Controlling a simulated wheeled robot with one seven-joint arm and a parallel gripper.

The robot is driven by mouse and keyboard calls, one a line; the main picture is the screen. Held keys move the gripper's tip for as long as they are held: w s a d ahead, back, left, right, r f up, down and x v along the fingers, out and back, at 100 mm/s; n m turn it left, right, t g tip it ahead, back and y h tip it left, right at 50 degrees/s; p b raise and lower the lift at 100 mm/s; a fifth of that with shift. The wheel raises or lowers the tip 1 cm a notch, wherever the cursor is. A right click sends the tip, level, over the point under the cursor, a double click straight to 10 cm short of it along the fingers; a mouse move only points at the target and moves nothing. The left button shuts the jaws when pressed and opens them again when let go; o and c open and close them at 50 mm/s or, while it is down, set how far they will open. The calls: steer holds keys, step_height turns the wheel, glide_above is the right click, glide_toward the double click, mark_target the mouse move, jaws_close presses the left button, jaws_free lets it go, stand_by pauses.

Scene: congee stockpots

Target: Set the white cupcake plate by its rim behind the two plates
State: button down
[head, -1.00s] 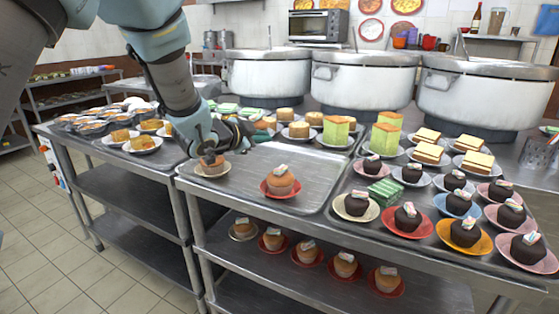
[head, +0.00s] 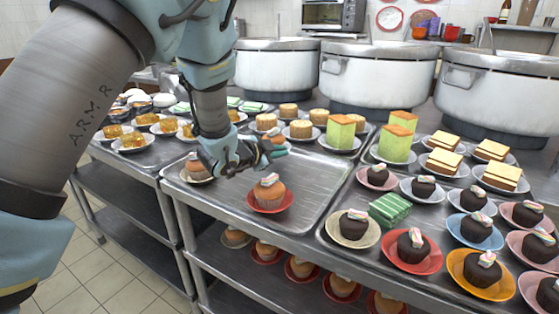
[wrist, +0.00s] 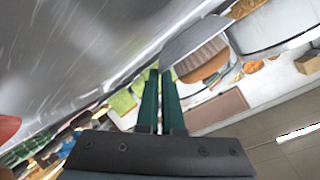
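My gripper (head: 262,153) reaches to the right over the left part of the metal tray. In the wrist view its two green fingers (wrist: 160,76) are close together, with a pale plate (wrist: 190,36) at their tips. They look shut on its rim. A cupcake (wrist: 203,58) with a brown wrapper and orange top stands on that plate; in the head view the cupcake (head: 273,138) shows partly behind the fingers. On the tray, a cupcake on a white plate (head: 190,179) stands at the left, and a red plate (head: 255,204) with a cupcake stands near the front.
The tray (head: 310,180) has bare metal right of the red plate. Green cakes (head: 340,133) and round pastries stand behind. Chocolate cupcakes on coloured plates and a green stack (head: 390,208) fill the right tray. Large stockpots (head: 375,78) line the back.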

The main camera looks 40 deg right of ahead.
steer(key=shift+f, duration=1.4)
steer(key=c, duration=1.1)
jaws_free()
steer(key=shift+o, duration=0.2)
steer(key=b+v, duration=0.1)
steer(key=v, duration=1.1)
